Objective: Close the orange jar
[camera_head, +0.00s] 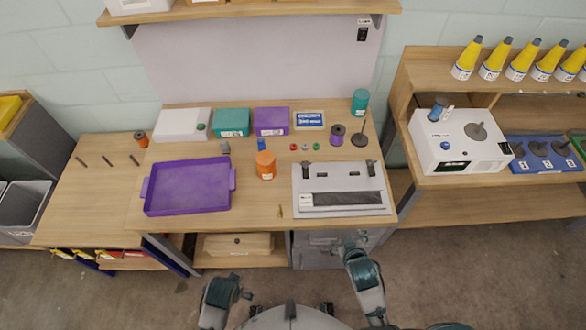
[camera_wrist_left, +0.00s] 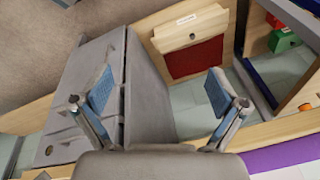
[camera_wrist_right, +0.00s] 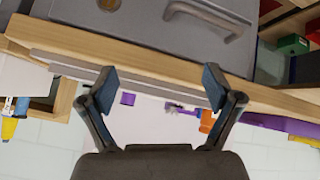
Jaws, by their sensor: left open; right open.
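The orange jar (camera_head: 265,166) stands upright on the workbench (camera_head: 250,213), right of the purple tray and left of the grey machine. Its top is too small to tell whether a lid is on. Part of an orange thing, likely the jar, shows in the right wrist view (camera_wrist_right: 207,121) beyond the bench edge. My left gripper (camera_head: 243,287) is open and empty, low in front of the bench; its fingers also show in the left wrist view (camera_wrist_left: 165,97). My right gripper (camera_head: 351,240) is open and empty by the bench's front edge, well apart from the jar.
The purple tray (camera_head: 188,187) lies on the left of the bench, the grey machine (camera_head: 341,190) on the right. Teal (camera_head: 231,122) and purple (camera_head: 271,121) boxes stand behind the jar. A purple spool (camera_head: 337,135) stands behind the machine.

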